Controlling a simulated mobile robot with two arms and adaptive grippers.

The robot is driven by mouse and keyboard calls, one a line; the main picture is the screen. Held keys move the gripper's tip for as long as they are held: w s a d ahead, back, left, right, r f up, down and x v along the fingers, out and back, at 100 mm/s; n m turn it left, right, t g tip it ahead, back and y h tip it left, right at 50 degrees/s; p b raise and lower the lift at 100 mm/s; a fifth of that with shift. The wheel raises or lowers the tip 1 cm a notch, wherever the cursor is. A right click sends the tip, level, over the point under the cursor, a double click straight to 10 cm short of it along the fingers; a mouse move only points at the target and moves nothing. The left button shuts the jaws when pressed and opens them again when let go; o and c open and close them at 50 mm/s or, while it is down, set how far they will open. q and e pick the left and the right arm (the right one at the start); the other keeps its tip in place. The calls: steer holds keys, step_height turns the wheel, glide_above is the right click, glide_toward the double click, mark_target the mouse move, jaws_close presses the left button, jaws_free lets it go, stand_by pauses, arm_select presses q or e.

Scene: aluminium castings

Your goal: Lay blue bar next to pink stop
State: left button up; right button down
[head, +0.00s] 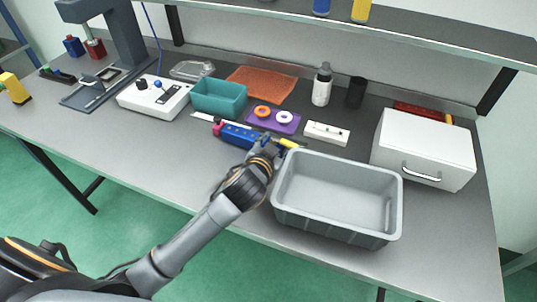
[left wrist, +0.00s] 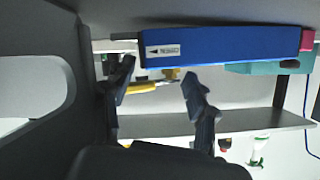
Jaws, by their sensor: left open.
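The blue bar (head: 237,135) lies on the grey table, left of and just beyond my left gripper (head: 266,147). The pink stop (head: 217,122) is at the bar's left end; the two look in contact or nearly so. In the left wrist view, the blue bar (left wrist: 225,46) with its white arrow label runs across the top, and the pink stop (left wrist: 307,40) is at its right end. My left gripper (left wrist: 158,70) is open, its fingers apart with nothing held between them; the bar is beyond the tips. My right gripper is not in view.
A grey bin (head: 337,230) stands right of my left gripper. Behind are a teal bin (head: 220,95), a purple plate with rings (head: 274,121), and a white block (head: 327,133). A yellow object (head: 289,143) is beside the gripper. The table's front left is clear.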

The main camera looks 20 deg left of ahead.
arm_select(q)
steer(key=v, duration=0.9)
steer(key=shift+s+r+b, duration=0.15)
steer(key=shift+s+b, duration=0.15)
